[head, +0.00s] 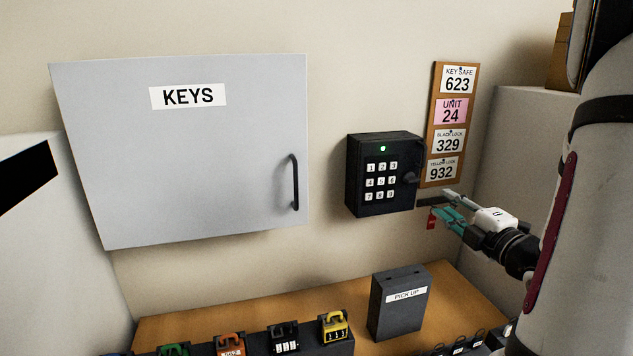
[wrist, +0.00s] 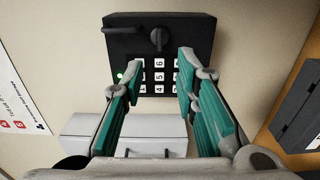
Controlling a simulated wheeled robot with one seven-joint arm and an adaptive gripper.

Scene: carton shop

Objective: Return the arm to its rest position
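My gripper (head: 447,205) is at the right in the head view, in front of the wall and just right of the black key safe (head: 378,195). In the wrist view my gripper (wrist: 157,78) has its teal-padded fingers spread apart with nothing between them. The safe (wrist: 185,22) shows beyond the fingertips, with its number keys and a round knob. A green light is lit on the safe. A small red tag (head: 432,219) shows beside the fingertips in the head view; what it hangs from is unclear. My arm reaches in from the right edge.
A grey KEYS cabinet (head: 200,180) is shut on the wall. A board (head: 434,122) of number cards hangs right of the safe. A dark PICK UP box (head: 398,318) stands on the wooden counter (head: 300,288). Several padlocks, including a yellow one (head: 333,328), line the front.

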